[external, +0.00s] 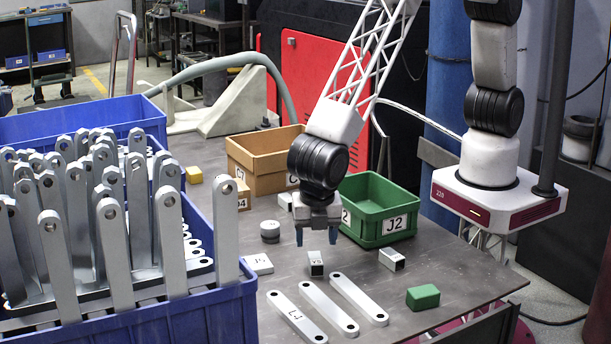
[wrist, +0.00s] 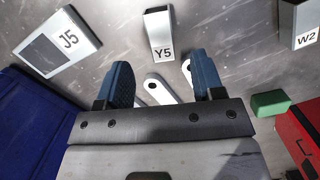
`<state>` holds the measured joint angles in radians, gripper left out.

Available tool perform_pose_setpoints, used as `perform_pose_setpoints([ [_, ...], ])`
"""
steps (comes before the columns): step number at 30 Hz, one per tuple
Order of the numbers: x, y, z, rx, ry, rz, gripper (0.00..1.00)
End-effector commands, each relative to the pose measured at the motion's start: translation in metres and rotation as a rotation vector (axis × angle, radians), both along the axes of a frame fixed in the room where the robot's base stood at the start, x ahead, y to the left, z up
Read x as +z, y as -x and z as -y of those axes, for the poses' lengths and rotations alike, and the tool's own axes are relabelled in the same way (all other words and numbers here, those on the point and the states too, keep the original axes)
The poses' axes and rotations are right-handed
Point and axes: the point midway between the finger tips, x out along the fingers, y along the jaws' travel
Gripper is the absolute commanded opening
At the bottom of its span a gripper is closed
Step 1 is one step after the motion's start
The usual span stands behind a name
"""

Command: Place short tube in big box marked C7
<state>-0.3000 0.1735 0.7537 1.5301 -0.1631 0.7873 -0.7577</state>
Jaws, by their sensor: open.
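A short grey hollow tube marked Y5 (external: 316,264) stands on the table just below and in front of my gripper (external: 316,237). In the wrist view the Y5 tube (wrist: 159,34) lies beyond the gap between my fingers (wrist: 162,80). My gripper is open and empty, above the table. Two similar hollow pieces are marked W2 (external: 391,259) and J5 (external: 259,263), on either side of Y5.
A green box marked J2 (external: 388,226) stands close right of my gripper. A small tan box marked D4 (external: 243,196) stands in front of the big one. Flat bars (external: 358,299) and a green block (external: 423,297) lie in front. A blue crate of brackets (external: 205,318) fills the left.

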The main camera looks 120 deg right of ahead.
Motion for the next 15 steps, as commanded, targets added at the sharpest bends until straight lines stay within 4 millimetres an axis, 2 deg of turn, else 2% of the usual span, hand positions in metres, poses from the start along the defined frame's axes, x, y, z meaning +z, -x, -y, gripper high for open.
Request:
perform_pose_setpoints([
  [5,-0.0108,0.0005,0.0015,0.000,0.000,0.000,0.62],
  [15,-0.0121,0.0007,0.0018,0.000,0.000,0.000,0.62],
])
